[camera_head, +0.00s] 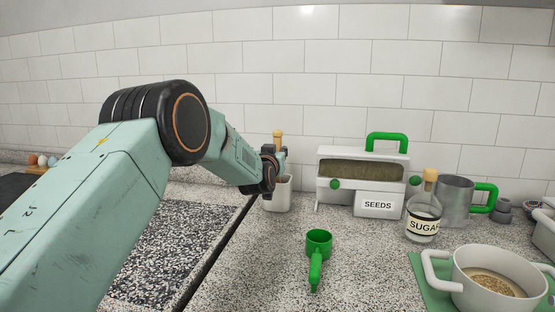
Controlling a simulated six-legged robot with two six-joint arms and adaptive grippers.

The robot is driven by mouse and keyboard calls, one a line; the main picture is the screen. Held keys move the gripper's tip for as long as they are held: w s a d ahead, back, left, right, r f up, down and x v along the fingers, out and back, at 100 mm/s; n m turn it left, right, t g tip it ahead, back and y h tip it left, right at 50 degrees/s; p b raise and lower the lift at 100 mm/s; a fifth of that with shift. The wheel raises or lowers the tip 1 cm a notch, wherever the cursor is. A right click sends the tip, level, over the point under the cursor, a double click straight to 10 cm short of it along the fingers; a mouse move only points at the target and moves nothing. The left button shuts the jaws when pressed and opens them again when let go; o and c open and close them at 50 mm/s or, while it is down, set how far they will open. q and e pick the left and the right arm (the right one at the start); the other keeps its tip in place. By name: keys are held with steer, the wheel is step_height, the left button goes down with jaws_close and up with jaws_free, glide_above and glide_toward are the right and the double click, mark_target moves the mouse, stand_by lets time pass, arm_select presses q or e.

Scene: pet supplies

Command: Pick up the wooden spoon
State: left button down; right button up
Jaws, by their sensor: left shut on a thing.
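The wooden spoon (278,136) stands upright at the back of the counter; only a short length of pale wood shows above my left gripper. My left gripper (281,156) is shut on the wooden spoon, just above a white container (282,197). The gripper hides the middle of the spoon, and I cannot tell whether its lower end is inside the container. My right gripper is not in view.
A seed dispenser (333,162) with a green handle stands right of the container. A green scoop (317,262) lies in front. A sugar jar (424,210), metal mug (455,203) and white pot (470,290) are at the right. A tiled wall (300,80) is behind.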

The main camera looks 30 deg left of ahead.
arm_select(q)
step_height(320, 180, up, 26)
steer(key=p, duration=0.6)
steer(key=shift+f, duration=0.2)
